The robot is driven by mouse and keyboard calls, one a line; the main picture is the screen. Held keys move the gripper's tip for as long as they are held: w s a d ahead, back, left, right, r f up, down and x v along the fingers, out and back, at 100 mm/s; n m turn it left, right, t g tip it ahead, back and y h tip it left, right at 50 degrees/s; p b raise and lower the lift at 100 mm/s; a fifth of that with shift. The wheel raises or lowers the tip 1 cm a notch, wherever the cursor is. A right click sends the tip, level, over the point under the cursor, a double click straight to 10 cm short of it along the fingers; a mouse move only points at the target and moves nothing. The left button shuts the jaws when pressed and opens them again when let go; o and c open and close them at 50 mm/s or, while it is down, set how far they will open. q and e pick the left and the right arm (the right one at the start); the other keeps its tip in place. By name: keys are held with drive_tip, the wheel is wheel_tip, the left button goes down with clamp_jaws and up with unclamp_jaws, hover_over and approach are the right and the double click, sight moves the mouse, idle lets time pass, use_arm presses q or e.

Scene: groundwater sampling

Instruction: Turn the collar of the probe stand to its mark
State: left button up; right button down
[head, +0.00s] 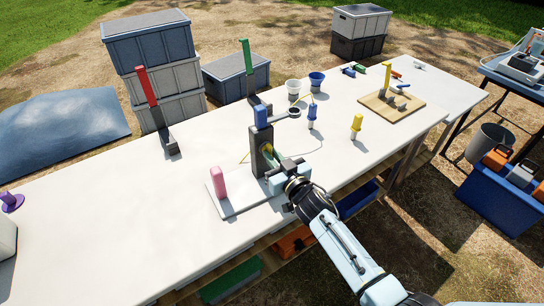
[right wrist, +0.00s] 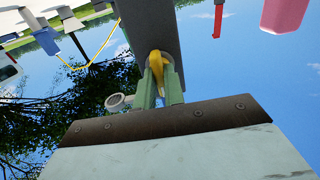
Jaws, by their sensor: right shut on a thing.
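The probe stand is a dark grey upright column (head: 258,148) on a pale base plate (head: 240,203), with a blue block at its top. Low on the column is a yellow handle, seen clearly in the right wrist view (right wrist: 157,68), which I take to be part of the collar. My right gripper (head: 272,158) has its green fingers (right wrist: 160,90) closed around this yellow handle, against the column. The collar's mark cannot be made out, and my gripper partly hides the area. My left gripper is not in view.
A pink bottle (head: 218,182) stands on the base plate's left. A ringed arm (head: 290,111) sticks out right of the column. Blue (head: 312,116) and yellow (head: 356,127) capped vials stand to the right. A red-handled tool (head: 150,95) stands at left. The table's front left is clear.

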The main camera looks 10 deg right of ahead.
drive_tip(key=m+p, duration=0.3)
drive_tip(key=m, duration=0.5)
drive_tip(key=shift+r+m+p, duration=0.1)
drive_tip(key=shift+m+p, duration=0.3)
drive_tip(key=m, duration=0.3)
drive_tip(key=shift+m, duration=0.3)
drive_tip(key=m, duration=0.5)
drive_tip(key=shift+m, duration=0.3)
drive_tip(key=c, duration=1.4)
unclamp_jaws()
drive_tip(key=shift+s, duration=0.1)
drive_tip(key=p+v, duration=0.1)
drive_tip(key=v, duration=1.2)
